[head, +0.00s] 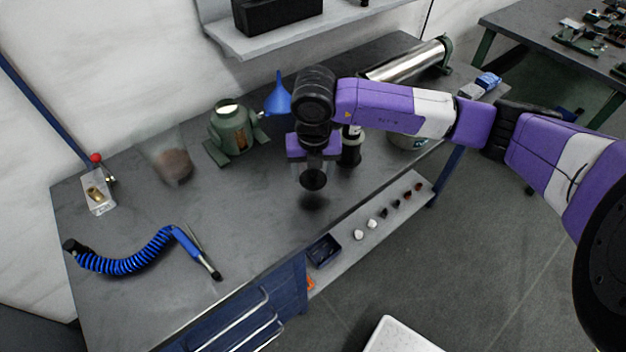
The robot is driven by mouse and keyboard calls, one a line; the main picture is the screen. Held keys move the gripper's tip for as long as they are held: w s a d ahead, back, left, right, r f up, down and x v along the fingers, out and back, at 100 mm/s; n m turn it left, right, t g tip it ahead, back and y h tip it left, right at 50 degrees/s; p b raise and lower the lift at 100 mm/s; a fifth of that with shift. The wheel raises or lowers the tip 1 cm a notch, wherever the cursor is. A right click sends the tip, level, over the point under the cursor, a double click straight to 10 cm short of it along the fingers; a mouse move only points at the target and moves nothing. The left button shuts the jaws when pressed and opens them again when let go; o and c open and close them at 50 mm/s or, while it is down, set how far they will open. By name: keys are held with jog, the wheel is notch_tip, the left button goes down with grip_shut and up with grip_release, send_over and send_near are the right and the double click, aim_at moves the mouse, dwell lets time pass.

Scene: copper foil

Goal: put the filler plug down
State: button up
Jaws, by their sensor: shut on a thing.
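My gripper (312,168) points down over the front-middle of the grey bench (250,225). It is shut on a dark round piece, which looks like the filler plug (313,180). The plug is held a little above the bench top, with a dark shadow below it. Its upper part is hidden by the gripper. A green pot-shaped body (232,132) with a pale round opening on top stands to the left, apart from the gripper.
A blue funnel (278,98) stands behind, left of my wrist. A dark bottle (351,148) is close on the right. The front-middle bench is bare.

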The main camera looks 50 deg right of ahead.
aim_at(313, 179)
jog(key=shift+f, duration=2)
jog(key=shift+f, duration=0.2)
jog(key=o, duration=1.4)
jog(key=shift+r, duration=0.1)
jog(key=shift+c, duration=0.2)
